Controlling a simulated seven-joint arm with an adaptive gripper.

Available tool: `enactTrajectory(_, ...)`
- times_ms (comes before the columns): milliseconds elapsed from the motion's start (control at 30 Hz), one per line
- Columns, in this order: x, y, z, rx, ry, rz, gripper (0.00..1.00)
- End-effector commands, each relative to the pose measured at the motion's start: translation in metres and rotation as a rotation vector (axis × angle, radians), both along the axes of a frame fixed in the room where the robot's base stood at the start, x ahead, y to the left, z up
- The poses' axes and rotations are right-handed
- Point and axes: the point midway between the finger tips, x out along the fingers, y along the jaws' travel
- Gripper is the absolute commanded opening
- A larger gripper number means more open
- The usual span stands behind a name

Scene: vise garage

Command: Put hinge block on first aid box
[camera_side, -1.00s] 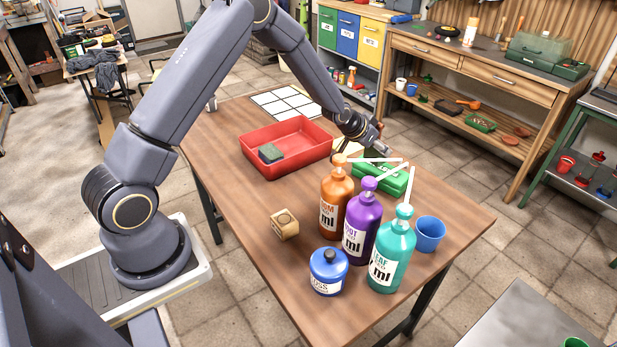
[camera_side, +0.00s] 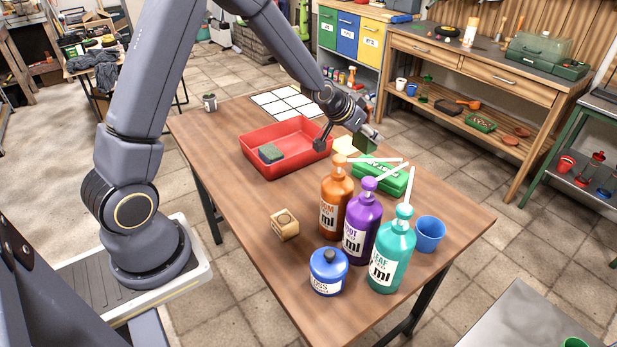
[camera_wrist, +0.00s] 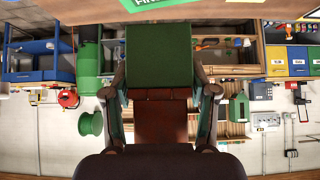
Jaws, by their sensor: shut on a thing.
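The hinge block (camera_side: 367,143) is a dark green block at the end of my gripper, above the table's far right part. In the wrist view the green block (camera_wrist: 160,58) fills the space between my gripper's fingers (camera_wrist: 160,92). My gripper (camera_side: 357,130) is shut on it. The first aid box (camera_side: 393,179) is a bright green box with white lettering on the table, behind the bottles and partly hidden by their white spouts. The block is above and behind the box in the side view, apart from it. A lettered green strip of the box (camera_wrist: 155,3) shows at the wrist view's top.
Tall orange (camera_side: 336,200), purple (camera_side: 362,220) and teal (camera_side: 391,255) bottles stand in front of the box. A blue cup (camera_side: 429,234) is to the right. A red tray (camera_side: 285,172) holds a dark green-grey block. A wooden block (camera_side: 284,224) and blue jar (camera_side: 328,271) are nearer.

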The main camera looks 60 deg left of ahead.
Motion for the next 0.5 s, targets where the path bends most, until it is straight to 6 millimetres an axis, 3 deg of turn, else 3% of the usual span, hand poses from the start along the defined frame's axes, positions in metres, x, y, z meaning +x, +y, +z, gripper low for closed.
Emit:
enactTrajectory(200, 0.059, 0.004, -0.031, -0.001, 0.001, -0.001, 0.08)
enactTrajectory(400, 0.087, 0.007, -0.067, 0.0, 0.001, 0.0, 0.08)
enactTrajectory(500, 0.094, 0.007, -0.074, 0.0, -0.002, 0.0, 0.08)
